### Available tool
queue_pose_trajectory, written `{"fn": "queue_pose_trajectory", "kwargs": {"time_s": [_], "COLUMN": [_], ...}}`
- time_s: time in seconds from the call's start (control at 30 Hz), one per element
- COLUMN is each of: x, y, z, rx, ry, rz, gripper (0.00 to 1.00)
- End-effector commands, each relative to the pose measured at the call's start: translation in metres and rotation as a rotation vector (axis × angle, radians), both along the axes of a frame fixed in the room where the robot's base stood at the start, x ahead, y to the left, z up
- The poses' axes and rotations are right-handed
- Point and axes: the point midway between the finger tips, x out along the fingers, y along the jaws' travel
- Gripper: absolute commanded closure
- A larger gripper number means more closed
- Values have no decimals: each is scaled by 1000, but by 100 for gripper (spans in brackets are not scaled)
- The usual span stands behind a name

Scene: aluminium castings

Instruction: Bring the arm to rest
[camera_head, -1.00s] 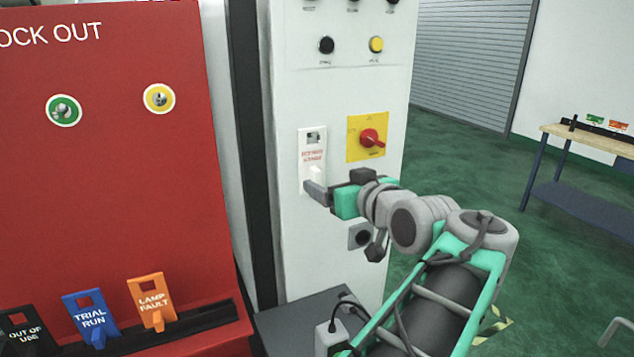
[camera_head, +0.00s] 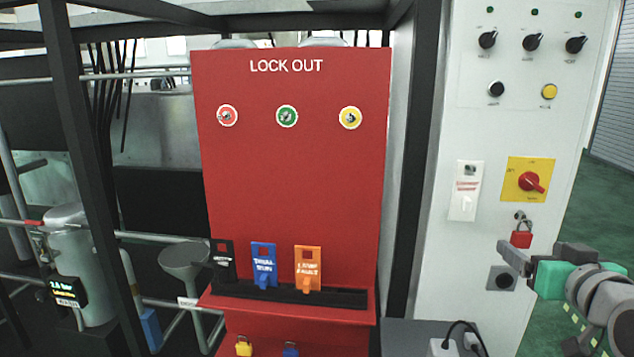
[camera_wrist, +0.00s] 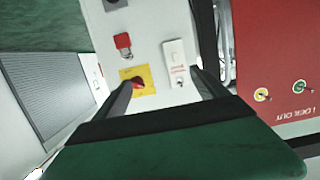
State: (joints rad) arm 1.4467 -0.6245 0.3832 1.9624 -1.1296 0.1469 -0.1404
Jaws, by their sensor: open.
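My gripper (camera_head: 506,255) is at the lower right of the head view, in front of the pale control cabinet, below the yellow switch plate. In the wrist view its two fingers (camera_wrist: 164,92) stand wide apart with nothing between them, and the cabinet shows beyond. My arm runs off the right edge of the head view. A red padlock (camera_head: 521,238) hangs below the red rotary switch (camera_head: 532,182); it also shows in the wrist view (camera_wrist: 123,41). A white tag with red print (camera_head: 465,190) is on the cabinet to the left of the switch.
The red lock-out board (camera_head: 290,180) stands left of the cabinet. Black, blue (camera_head: 263,264) and orange (camera_head: 307,268) tags stand in its rack. Yellow (camera_head: 243,346) and blue padlocks sit below. Dark frame posts and pipes fill the left. Green floor is open at the right.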

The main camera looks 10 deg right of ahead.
Motion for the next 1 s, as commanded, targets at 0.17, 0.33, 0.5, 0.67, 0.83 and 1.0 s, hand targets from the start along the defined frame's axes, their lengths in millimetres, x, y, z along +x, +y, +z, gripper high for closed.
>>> {"fn": "queue_pose_trajectory", "kwargs": {"time_s": [0.17, 0.33, 0.5, 0.67, 0.83, 1.0], "x": [17, 33, 50, 61, 53, 8], "y": [18, 38, 68, 112, 187, 256], "z": [-20, -43, -79, -127, -200, -267], "rx": [34, 72, 123, 178, 231, 230], "ry": [49, 112, 212, 356, 609, 902], "rz": [35, 69, 110, 162, 239, 289], "gripper": [17, 17, 17, 17, 17, 17]}}
